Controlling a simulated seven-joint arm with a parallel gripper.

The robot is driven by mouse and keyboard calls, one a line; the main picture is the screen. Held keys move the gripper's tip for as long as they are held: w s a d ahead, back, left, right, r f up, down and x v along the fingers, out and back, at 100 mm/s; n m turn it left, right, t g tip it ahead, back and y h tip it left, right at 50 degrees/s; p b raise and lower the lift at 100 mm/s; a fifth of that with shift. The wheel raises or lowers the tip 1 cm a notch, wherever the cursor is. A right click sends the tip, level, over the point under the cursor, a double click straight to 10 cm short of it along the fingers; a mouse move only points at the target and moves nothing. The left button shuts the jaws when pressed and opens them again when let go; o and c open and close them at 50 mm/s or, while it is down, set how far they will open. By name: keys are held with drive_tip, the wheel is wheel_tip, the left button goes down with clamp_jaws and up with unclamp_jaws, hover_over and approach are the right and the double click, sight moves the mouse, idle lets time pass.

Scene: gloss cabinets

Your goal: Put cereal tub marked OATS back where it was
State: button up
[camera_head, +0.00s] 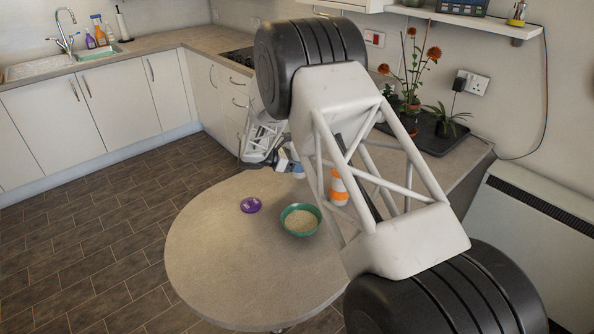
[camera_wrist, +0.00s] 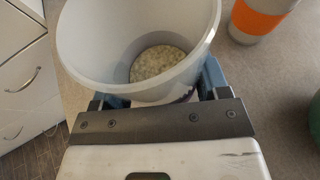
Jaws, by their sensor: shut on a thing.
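An open white tub (camera_wrist: 85,40) fills much of the wrist view, with pale flakes low inside it. A bit of purple shows on its outside; no OATS marking can be read. My gripper (camera_wrist: 152,92) is shut on the tub, with a blue finger on either side. In the head view my gripper (camera_head: 284,161) is at the far edge of the round table (camera_head: 205,270), and my arm hides most of the tub. I cannot tell whether the tub touches the table. A purple lid (camera_head: 251,205) lies on the table, apart from the tub.
A green bowl (camera_head: 301,221) of pale flakes stands near the table's middle. An orange and white cup (camera_head: 338,188) stands right of my gripper. The table's left and front are clear. A counter with a hob (camera_head: 238,57) and a plant tray (camera_head: 428,137) lies behind.

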drive_tip(key=shift+f, duration=1.85)
drive_tip(key=shift+f, duration=0.2)
drive_tip(key=o, duration=1.1)
drive_tip(key=shift+c, duration=0.2)
drive_tip(key=shift+r, duration=0.15)
drive_tip(key=v, duration=1.2)
drive_tip(key=shift+r, duration=0.1)
